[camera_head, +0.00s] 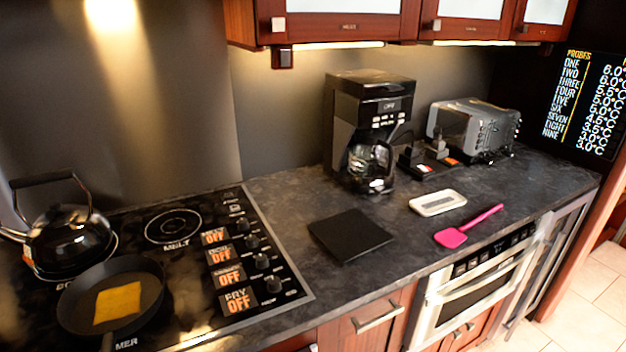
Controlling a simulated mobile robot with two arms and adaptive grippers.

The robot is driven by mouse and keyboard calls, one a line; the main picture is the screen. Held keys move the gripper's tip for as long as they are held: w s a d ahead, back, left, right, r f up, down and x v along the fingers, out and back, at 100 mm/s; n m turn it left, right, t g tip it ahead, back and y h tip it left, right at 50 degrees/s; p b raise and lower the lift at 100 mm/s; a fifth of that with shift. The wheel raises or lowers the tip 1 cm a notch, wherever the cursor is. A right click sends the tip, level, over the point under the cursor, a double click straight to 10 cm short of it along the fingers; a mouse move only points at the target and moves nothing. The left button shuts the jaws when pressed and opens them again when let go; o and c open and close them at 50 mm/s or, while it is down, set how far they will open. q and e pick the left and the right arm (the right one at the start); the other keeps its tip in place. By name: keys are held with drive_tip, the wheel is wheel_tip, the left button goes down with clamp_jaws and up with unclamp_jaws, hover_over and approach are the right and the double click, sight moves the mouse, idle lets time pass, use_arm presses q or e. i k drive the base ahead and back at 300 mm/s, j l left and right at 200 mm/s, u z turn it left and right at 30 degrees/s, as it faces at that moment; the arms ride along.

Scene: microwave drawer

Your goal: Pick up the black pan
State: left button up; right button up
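The black pan (145,299) sits on the front left burner of the black stovetop (190,262). A flat orange-yellow square piece (118,303) lies inside it. The pan's dark handle (107,342) points toward the bottom edge of the picture and is cut off there. Neither of my grippers shows clearly in the head view.
A black kettle (68,240) stands on the burner behind the pan. Cabinets (340,20) hang above the counter.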

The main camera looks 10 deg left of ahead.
sight(112, 299)
drive_tip(key=u, duration=1.1)
